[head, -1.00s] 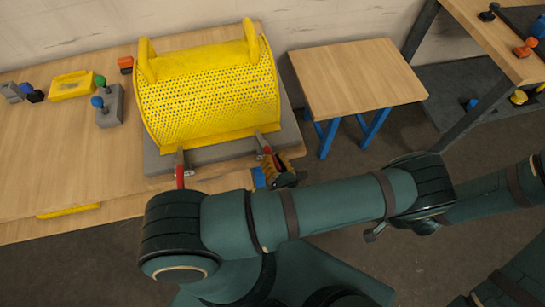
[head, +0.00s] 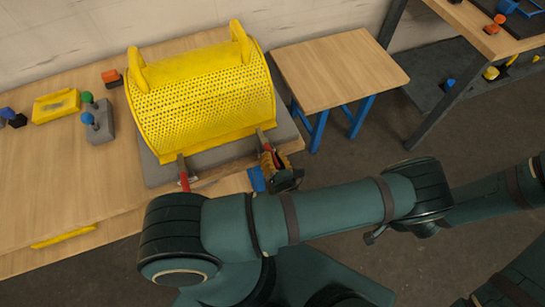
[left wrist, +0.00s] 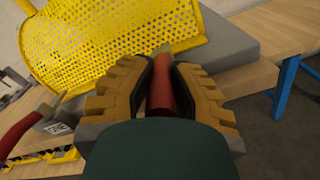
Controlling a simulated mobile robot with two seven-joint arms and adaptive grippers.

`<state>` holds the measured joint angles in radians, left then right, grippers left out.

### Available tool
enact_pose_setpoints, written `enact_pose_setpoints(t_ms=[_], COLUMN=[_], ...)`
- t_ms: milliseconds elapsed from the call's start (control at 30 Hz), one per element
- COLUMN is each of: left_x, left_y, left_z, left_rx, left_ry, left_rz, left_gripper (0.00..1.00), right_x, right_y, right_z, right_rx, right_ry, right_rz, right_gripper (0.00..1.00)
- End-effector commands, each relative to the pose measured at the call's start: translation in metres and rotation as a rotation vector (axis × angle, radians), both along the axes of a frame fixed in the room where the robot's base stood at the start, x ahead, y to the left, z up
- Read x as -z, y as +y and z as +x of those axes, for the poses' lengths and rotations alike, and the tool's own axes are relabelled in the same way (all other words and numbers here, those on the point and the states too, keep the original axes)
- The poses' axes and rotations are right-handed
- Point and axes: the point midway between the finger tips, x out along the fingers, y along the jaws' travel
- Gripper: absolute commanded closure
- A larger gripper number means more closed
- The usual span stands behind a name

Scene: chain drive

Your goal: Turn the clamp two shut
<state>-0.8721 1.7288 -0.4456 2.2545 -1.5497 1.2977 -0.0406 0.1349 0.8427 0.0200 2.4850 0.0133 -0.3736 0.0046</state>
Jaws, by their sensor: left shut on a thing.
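A yellow perforated guard (head: 195,105) stands on a grey base plate (head: 222,152) on the wooden bench. Two clamps with red handles sit at its front edge. The left-hand clamp (head: 183,174) is free, and its red handle also shows in the left wrist view (left wrist: 22,132). My left gripper (head: 270,163) is at the right-hand clamp (head: 262,138). In the left wrist view its tan fingers (left wrist: 162,80) are shut on that clamp's red handle (left wrist: 161,93). The gripper hides much of this handle in the head view. My right gripper is out of view.
A grey block with green and blue knobs (head: 102,124), a yellow box (head: 56,106) and an orange-topped item (head: 112,78) lie left of the guard. A small table with blue legs (head: 338,75) stands at the right. Floor shows between it and my arm.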

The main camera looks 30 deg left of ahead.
Motion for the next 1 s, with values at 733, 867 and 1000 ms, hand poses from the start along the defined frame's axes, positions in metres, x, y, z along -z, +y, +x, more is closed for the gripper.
enact_pose_setpoints(t_ms=[733,867,1000], left_x=[-0.001,-0.005,-0.022], left_y=[0.001,0.000,0.000], left_z=[0.000,0.000,0.001], left_rx=[-0.001,0.000,0.000], left_ry=[-0.002,-0.002,-0.004], left_rz=[0.002,0.001,0.000], left_gripper=[0.48,0.48,0.48], right_x=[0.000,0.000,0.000], right_y=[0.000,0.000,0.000], right_z=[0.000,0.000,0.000], right_rx=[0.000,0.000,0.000], right_ry=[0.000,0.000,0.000], right_rz=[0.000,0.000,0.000], right_gripper=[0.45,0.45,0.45])
